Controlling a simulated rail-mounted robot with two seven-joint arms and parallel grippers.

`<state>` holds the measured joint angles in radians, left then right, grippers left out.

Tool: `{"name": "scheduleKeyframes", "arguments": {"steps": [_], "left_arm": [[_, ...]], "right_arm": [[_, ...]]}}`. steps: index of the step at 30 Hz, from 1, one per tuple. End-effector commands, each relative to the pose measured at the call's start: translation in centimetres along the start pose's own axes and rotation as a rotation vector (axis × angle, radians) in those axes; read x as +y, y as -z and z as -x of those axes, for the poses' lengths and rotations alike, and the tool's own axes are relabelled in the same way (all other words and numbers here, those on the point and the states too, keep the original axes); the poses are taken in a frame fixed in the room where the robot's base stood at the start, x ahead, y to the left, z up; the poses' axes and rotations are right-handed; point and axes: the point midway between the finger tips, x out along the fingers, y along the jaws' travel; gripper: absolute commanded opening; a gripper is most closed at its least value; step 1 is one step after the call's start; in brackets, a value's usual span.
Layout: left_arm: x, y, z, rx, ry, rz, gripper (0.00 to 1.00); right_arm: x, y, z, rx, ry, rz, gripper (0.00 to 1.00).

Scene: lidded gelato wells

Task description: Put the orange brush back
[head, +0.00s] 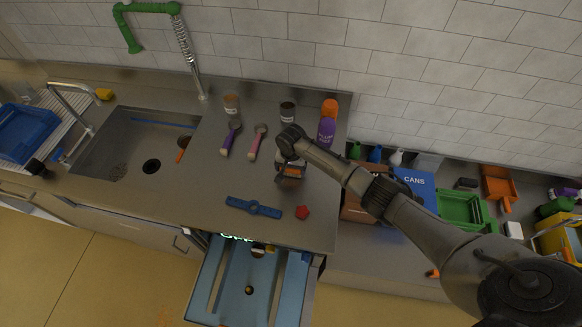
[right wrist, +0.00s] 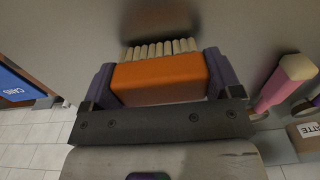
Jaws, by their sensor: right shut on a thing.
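The orange brush (right wrist: 160,78) is between the two fingers of my right gripper (right wrist: 165,85) in the right wrist view. Its pale bristles point away from the gripper, toward the grey steel surface, where a dark patch shows just beyond them. I cannot tell whether the bristles touch it. In the head view my right gripper (head: 290,172) is over the right part of the steel counter (head: 210,190), and my own arm partly hides the brush. My left gripper is not in view.
A purple-handled tool (head: 230,140), a pink-handled tool (head: 257,142) and small tubs stand behind. A blue strap-like piece (head: 253,208) and red piece (head: 302,212) lie in front. Below is an open blue drawer (head: 232,280). The sink (head: 125,150) is left; green trays (head: 460,208) are right.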

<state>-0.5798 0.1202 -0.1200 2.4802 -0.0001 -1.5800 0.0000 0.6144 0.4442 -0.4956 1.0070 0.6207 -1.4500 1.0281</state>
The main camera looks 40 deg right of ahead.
Motion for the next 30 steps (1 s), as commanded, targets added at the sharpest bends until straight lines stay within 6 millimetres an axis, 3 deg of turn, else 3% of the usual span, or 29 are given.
{"name": "scheduleKeyframes", "arguments": {"steps": [17, 18, 20, 30], "left_arm": [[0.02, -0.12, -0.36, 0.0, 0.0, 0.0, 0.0], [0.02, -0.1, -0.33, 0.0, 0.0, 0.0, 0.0], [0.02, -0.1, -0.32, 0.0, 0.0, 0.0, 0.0], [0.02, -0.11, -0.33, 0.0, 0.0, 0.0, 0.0]], "right_arm": [[-0.02, -0.01, -0.83, 0.0, 0.001, 0.0, 0.51], [-0.02, 0.0, -0.79, 0.0, 0.001, 0.0, 0.87], [-0.02, 0.0, -0.78, 0.0, 0.001, 0.0, 0.93], [0.0, 0.0, -0.78, 0.0, 0.0, 0.0, 0.93]]}}
